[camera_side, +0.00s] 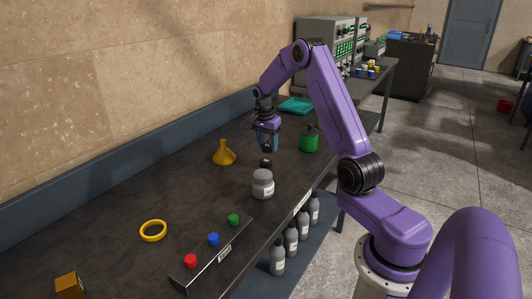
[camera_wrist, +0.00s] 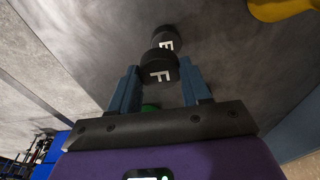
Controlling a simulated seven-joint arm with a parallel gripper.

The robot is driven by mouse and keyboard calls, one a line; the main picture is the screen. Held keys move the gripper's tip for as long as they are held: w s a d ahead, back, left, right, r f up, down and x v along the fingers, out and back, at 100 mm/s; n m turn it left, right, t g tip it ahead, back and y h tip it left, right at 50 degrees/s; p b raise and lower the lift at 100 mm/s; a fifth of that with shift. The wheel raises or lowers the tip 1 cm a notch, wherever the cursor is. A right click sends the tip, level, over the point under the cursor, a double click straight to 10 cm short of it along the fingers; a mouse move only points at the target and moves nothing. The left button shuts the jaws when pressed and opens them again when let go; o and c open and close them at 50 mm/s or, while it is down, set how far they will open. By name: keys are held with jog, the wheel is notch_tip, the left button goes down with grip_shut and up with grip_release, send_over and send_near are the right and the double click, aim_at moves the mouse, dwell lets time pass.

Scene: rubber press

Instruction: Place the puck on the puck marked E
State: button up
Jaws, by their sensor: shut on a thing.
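My gripper (camera_side: 266,146) points down above the bench, its blue fingers shut on a black puck marked F (camera_wrist: 160,66). The puck sits between the fingertips in the wrist view, with its white letter showing. A second black puck, marked E (camera_wrist: 166,38), shows just beyond it in the wrist view, partly covered by the held one. In the side view the puck marked E (camera_side: 265,162) stands on the bench a little below the gripper, with the held puck apart from it.
A yellow funnel (camera_side: 224,153) stands left of the pucks, a grey jar (camera_side: 262,184) in front and a green canister (camera_side: 309,140) to the right. A button box (camera_side: 215,250), yellow ring (camera_side: 153,230) and teal item (camera_side: 295,106) are farther off.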

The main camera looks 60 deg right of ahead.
aim_at(266, 161)
jog(key=shift+w+d+f, duration=0.25)
jog(key=shift+w+f, duration=0.2)
jog(key=shift+f, duration=1.75)
jog(key=shift+f, duration=0.2)
jog(key=o, duration=1)
jog(key=shift+o, duration=0.2)
jog(key=shift+r, duration=0.1)
